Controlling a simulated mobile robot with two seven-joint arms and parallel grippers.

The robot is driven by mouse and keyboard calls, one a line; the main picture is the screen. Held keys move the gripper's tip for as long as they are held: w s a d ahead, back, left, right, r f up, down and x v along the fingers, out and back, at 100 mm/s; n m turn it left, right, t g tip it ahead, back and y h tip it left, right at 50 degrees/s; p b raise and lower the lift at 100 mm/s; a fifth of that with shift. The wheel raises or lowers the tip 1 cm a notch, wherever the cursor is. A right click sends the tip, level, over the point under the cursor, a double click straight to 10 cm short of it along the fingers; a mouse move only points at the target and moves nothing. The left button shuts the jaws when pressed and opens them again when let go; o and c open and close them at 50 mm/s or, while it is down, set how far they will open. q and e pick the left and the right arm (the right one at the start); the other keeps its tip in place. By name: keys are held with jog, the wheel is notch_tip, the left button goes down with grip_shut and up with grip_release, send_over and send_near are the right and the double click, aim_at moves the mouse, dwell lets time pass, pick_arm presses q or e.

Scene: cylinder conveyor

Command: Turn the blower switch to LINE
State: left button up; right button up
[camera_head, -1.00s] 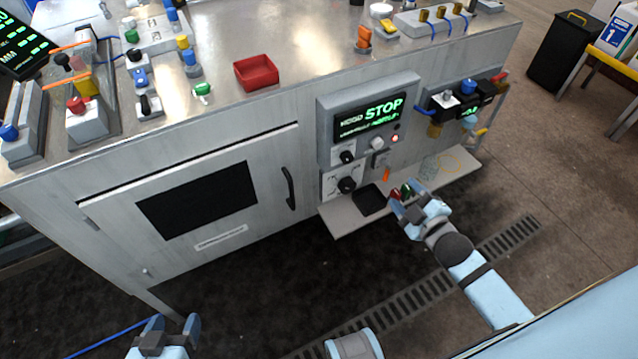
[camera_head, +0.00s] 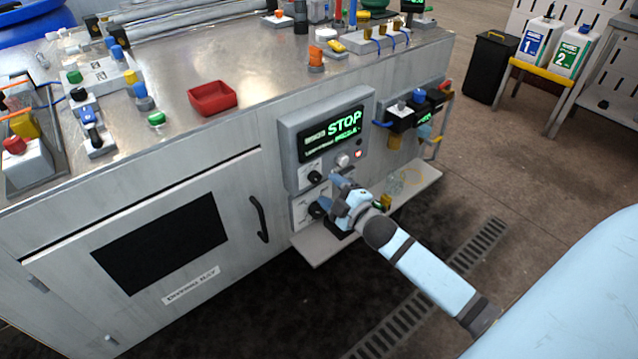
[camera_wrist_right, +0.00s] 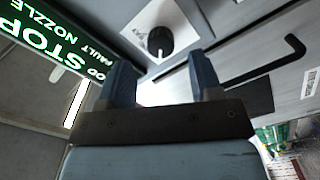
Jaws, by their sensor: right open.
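The grey control panel (camera_head: 290,150) on the cabinet front has two black rotary knobs, an upper knob (camera_head: 315,177) and a lower knob (camera_head: 317,210). Their labels are too small to read, so I cannot tell which is the blower switch. My right gripper (camera_head: 330,192) is in front of these knobs and partly covers the panel's lower part. In the right wrist view my right gripper (camera_wrist_right: 162,72) is open and empty. A black knob (camera_wrist_right: 160,42) on a white plate lies beyond its fingertips, between them in the picture. My left gripper is out of view.
The panel's display (camera_head: 335,132) reads STOP, with a fault line below. A shelf (camera_head: 316,252) juts out below the panel. The cabinet door handle (camera_head: 259,219) is to the left; valve fittings (camera_head: 410,112) are to the right. A red tray (camera_head: 212,98) sits on top.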

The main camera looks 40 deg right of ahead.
aim_at(318, 180)
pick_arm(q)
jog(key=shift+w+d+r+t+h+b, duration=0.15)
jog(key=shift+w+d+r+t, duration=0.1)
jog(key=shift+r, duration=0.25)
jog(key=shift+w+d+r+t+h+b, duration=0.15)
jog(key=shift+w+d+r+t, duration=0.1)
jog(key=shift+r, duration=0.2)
pick_arm(e)
jog(key=w, duration=0.4)
jog(key=shift+w+a, duration=0.2)
jog(key=shift+w, duration=0.2)
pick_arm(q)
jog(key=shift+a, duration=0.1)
pick_arm(e)
jog(key=c, duration=0.9)
